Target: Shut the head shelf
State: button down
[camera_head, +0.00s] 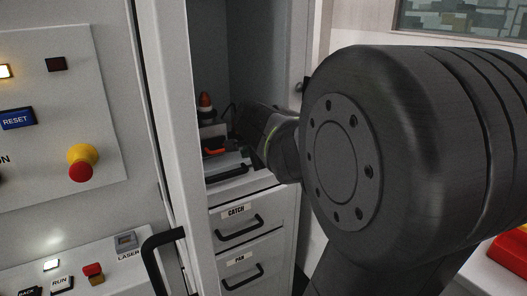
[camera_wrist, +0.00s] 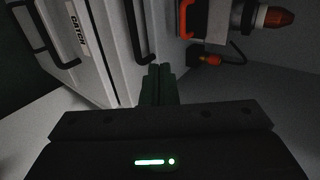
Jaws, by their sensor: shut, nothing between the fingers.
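The head shelf (camera_head: 236,184) is in the open cabinet bay, just above the drawer labelled CATCH, with a black bar handle. A device with an orange tip (camera_head: 205,100) stands at the bay's back. In the head view my arm hides the fingers and the shelf's right side. How far out the shelf stands is unclear.
Below are the CATCH drawer (camera_head: 240,216) and the PAN drawer (camera_head: 247,265), both with black handles. A control panel (camera_head: 50,110) with a red stop button stands at the left. A pale cabinet post (camera_head: 180,150) borders the bay. A red and yellow thing (camera_head: 510,252) is at the lower right.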

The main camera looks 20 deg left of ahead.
jog(key=x, duration=0.8)
jog(key=shift+w+a+f, duration=0.2)
jog(key=shift+a+f, duration=0.05)
jog(key=shift+w+a+r, duration=0.2)
jog(key=shift+w+a, duration=0.9)
jog(key=shift+a, duration=0.15)
jog(key=shift+w+a+r, duration=0.1)
jog(key=shift+w+a, duration=0.25)
jog(key=shift+a, duration=0.05)
jog(key=shift+p, duration=0.3)
jog(key=shift+w+a+r+p, duration=0.2)
jog(key=shift+w+a+p, duration=0.1)
jog(key=shift+a+p, duration=0.15)
jog(key=shift+w+a+f, duration=0.1)
jog(key=shift+w, duration=0.05)
jog(key=shift+f, duration=0.1)
